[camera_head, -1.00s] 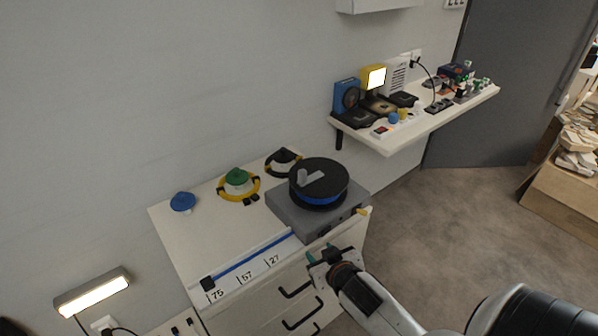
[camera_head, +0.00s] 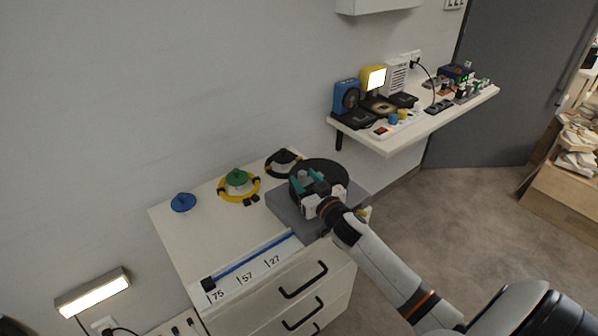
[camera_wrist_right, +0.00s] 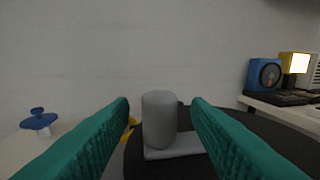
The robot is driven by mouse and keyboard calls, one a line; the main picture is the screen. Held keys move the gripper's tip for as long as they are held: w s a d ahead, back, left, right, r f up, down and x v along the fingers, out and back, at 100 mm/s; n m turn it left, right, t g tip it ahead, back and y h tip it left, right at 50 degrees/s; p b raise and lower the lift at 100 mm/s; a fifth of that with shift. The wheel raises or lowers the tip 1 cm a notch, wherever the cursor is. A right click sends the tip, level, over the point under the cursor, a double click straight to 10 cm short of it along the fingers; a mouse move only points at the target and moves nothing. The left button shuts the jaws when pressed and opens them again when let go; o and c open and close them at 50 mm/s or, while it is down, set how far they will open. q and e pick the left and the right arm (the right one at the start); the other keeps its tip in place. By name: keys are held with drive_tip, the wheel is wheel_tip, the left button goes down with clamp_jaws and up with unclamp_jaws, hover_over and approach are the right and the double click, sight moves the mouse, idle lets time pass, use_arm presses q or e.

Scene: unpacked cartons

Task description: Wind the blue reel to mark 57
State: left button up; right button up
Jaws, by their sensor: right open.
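The blue reel (camera_head: 309,166) has a black top and sits on a grey block at the right end of the white cabinet top; my gripper hides much of it. Its grey crank knob (camera_wrist_right: 159,118) stands upright between the teal fingers of my right gripper (camera_head: 314,182), with a gap on both sides. My right gripper is open. A blue strip (camera_head: 252,257) runs from the grey block along a white scale to a black end piece (camera_head: 208,284) near mark 75. The scale (camera_head: 247,276) reads 75, 57, 27 from left to right. My left gripper is not in view.
A blue knob (camera_head: 183,202), a green reel with a yellow ring (camera_head: 238,185) and a black ring (camera_head: 283,163) lie behind on the cabinet top. A wall shelf (camera_head: 392,139) with devices stands at the back right. The cabinet front has black handles.

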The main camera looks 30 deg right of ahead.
drive_tip(key=shift+w+d, duration=0.15)
drive_tip(key=shift+w, duration=1.7)
clamp_jaws()
